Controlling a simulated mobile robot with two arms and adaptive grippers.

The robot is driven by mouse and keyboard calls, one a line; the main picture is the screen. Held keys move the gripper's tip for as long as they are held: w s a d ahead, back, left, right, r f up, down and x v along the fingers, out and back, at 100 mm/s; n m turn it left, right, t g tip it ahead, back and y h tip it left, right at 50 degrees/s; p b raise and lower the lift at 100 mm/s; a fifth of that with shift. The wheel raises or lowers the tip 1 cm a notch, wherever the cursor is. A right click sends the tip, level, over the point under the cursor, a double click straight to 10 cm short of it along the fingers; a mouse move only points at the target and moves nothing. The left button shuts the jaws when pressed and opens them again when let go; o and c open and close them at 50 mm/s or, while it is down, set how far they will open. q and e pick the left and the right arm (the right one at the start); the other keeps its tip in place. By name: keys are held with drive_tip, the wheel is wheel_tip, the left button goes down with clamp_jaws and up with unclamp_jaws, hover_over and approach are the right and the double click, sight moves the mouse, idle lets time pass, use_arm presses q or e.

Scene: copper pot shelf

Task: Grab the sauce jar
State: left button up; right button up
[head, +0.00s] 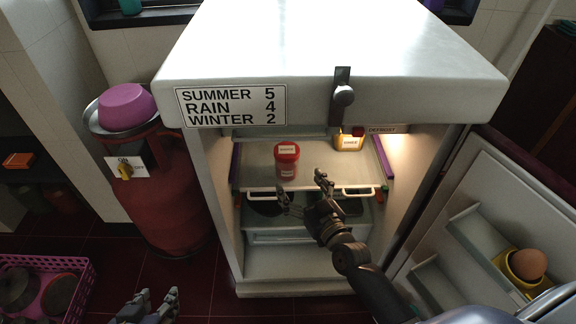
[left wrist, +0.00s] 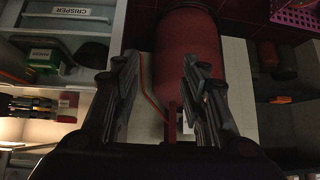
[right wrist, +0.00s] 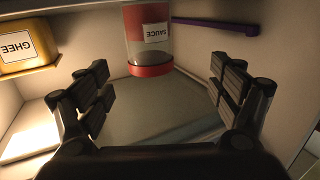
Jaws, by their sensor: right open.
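The sauce jar (head: 287,163) stands on the upper fridge shelf, a clear jar with red contents, a white label and a red lid. In the right wrist view the jar (right wrist: 146,48) appears upside down, with "SAUCE" on its label, ahead of and between the fingers. My right gripper (head: 303,187) is open and empty at the shelf's front edge, just short of the jar and not touching it. My left gripper (head: 147,304) is low at the bottom of the head view, outside the fridge. Its fingers (left wrist: 160,75) are spread with nothing between them.
A yellow ghee container (head: 348,142) stands at the shelf's back right. A purple rail (right wrist: 215,25) runs along the shelf side. The fridge door (head: 475,190) hangs open at right, holding an egg (head: 528,264). A red gas cylinder (head: 160,205) stands left of the fridge.

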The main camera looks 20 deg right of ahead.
sight(293, 164)
drive_tip(key=shift+m+t+h, duration=0.3)
drive_tip(key=shift+h, duration=0.2)
drive_tip(key=w, duration=0.2)
drive_tip(key=w+b, duration=0.1)
drive_tip(key=w, duration=0.3)
drive_tip(key=shift+d, duration=0.35)
drive_tip(key=w, duration=0.1)
drive_tip(key=w+b, duration=0.1)
drive_tip(key=w, duration=0.1)
drive_tip(key=w+b, duration=0.1)
drive_tip(key=w, duration=0.1)
drive_tip(key=shift+w+a+r, duration=0.1)
drive_tip(key=shift+a+r, duration=0.1)
drive_tip(key=shift+a, duration=0.2)
drive_tip(key=shift+w, duration=0.15)
use_arm(q)
drive_tip(key=w+d+r+t+h, duration=0.2)
drive_tip(key=w+r+t, duration=0.5)
drive_tip(key=r, duration=0.4)
drive_tip(key=shift+w+d+r+t, duration=0.4)
drive_tip(key=shift+w+d, duration=0.15)
drive_tip(key=shift+d, duration=0.3)
use_arm(e)
drive_tip(key=shift+c, duration=0.2)
drive_tip(key=shift+r, duration=0.1)
drive_tip(key=c, duration=1.4)
